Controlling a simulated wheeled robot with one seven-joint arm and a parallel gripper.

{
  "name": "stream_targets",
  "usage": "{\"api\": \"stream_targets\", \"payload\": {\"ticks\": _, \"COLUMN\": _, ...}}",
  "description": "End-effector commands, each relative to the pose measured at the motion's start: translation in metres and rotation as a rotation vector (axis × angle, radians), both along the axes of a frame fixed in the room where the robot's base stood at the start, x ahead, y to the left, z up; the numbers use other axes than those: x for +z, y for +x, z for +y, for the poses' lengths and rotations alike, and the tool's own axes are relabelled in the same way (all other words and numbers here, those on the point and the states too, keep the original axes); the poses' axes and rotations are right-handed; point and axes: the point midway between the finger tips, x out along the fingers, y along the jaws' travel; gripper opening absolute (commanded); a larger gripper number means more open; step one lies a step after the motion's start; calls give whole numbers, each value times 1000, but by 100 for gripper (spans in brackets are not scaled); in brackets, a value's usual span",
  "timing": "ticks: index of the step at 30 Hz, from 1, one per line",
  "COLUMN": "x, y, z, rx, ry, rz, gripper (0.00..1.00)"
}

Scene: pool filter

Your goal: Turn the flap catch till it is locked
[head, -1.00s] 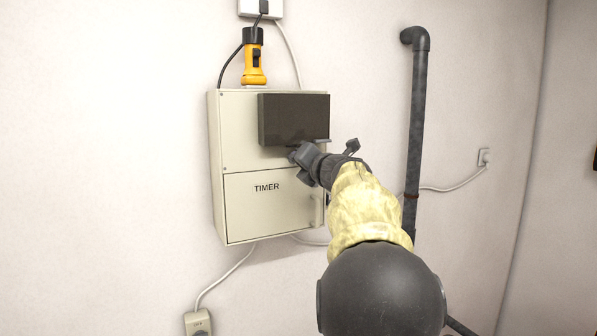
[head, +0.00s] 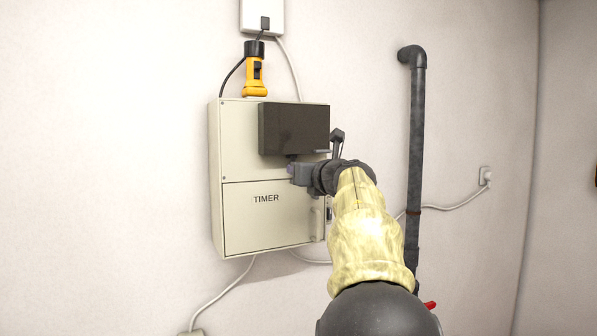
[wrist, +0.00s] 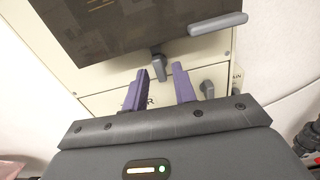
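A dark flap (head: 293,128) covers the upper right of the beige wall box (head: 235,150). It fills the top of the wrist view (wrist: 105,25). A small grey catch (wrist: 159,66) hangs at the flap's lower edge, pointing down. My gripper (wrist: 159,74) is open, its two purple fingers apart, with the catch between or just beyond the tips. I cannot tell whether either finger touches it. In the head view my gripper (head: 294,172) is just below the flap, and the catch is hard to make out there.
A grey bar (wrist: 217,23) sticks out at the flap's right edge. A handle (head: 317,222) is on the TIMER door (head: 262,220) below. A yellow flashlight (head: 255,75) stands on the box. A dark pipe (head: 416,130) runs down the wall to the right.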

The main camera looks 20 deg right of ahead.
Motion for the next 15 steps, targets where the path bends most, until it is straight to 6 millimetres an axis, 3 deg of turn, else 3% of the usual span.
{"api": "stream_targets", "payload": {"ticks": 15, "x": -1, "y": -51, "z": -2, "rx": 0, "ry": 2, "rz": -2, "gripper": 27}}
